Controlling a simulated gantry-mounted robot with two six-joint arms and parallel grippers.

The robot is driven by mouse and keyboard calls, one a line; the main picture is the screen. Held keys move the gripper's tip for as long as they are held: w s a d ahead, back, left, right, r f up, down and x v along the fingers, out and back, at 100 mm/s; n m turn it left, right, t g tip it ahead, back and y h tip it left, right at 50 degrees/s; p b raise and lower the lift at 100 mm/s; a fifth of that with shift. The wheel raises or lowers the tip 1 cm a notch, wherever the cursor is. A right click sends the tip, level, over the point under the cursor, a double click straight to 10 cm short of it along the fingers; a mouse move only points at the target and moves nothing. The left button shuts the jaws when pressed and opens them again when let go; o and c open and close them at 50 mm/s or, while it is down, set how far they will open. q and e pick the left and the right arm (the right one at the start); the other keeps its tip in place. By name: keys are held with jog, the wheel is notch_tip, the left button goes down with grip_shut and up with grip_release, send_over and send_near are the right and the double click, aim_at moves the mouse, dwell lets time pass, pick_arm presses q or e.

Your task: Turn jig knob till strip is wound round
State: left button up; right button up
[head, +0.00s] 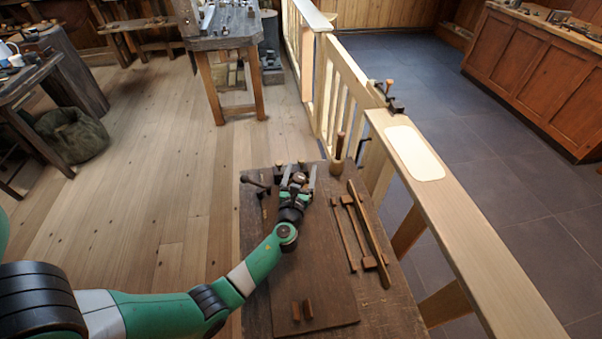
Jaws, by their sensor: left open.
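My left gripper (297,171) is at the far end of the dark wooden board (322,280) on the workbench. Its two fingers are open and spread apart. A small round brown knob (299,178) shows between the fingers; I cannot tell whether they touch it. The rest of the jig is mostly hidden under the gripper. I cannot make out the strip or how far it is wound. My right gripper is not in view.
A dark metal clamp (257,183) sits left of the gripper. A wooden-handled tool (338,160) stands at the bench's back. Long wooden bars (369,234) lie to the right. A pale railing (470,235) runs along the right.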

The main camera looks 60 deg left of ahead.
pick_arm(q)
grip_shut()
dwell(0.4)
